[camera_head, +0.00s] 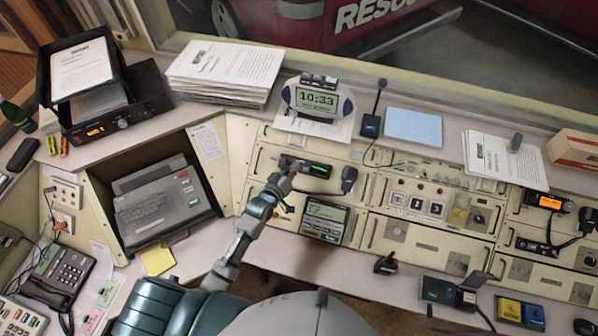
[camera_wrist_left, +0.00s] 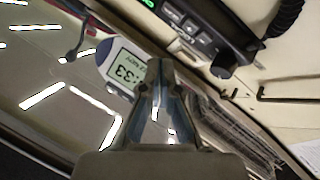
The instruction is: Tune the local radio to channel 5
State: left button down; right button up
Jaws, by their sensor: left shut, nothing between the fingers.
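A black radio (camera_head: 318,169) with a green display is set in the middle console panel, with a handheld microphone (camera_head: 348,178) on its right. In the left wrist view the radio (camera_wrist_left: 192,28) shows at the top, with its buttons and a knob. My left gripper (camera_head: 284,178) is at the radio's left end and hides part of it; I cannot tell whether it touches. Its fingers (camera_wrist_left: 160,70) are shut and empty in the left wrist view. The channel number is too small to read. My right gripper is not in view.
Another radio (camera_head: 546,202) with an orange display is at the right, and one (camera_head: 96,130) is at the left under a paper tray. A clock (camera_head: 317,98) stands above the middle panel. A keypad unit (camera_head: 325,221) is just below the radio.

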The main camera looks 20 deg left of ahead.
pick_arm(q)
jog(key=shift+w+f+b, duration=0.45)
jog(key=shift+f, duration=0.2)
jog(key=shift+w+f+b, duration=0.4)
jog(key=shift+f, duration=0.25)
jog(key=shift+w, duration=0.1)
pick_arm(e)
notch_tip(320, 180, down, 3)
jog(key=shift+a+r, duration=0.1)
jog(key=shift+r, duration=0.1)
pick_arm(q)
jog(key=shift+f, duration=0.2)
jog(key=shift+w+f, duration=0.15)
jog(key=shift+w+f, duration=0.15)
jog(key=shift+f, duration=0.05)
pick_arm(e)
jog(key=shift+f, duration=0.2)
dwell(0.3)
pick_arm(q)
jog(key=shift+s+r+p, duration=0.3)
jog(key=shift+r+p, duration=0.3)
jog(key=shift+p, duration=0.1)
jog(key=shift+s, duration=0.1)
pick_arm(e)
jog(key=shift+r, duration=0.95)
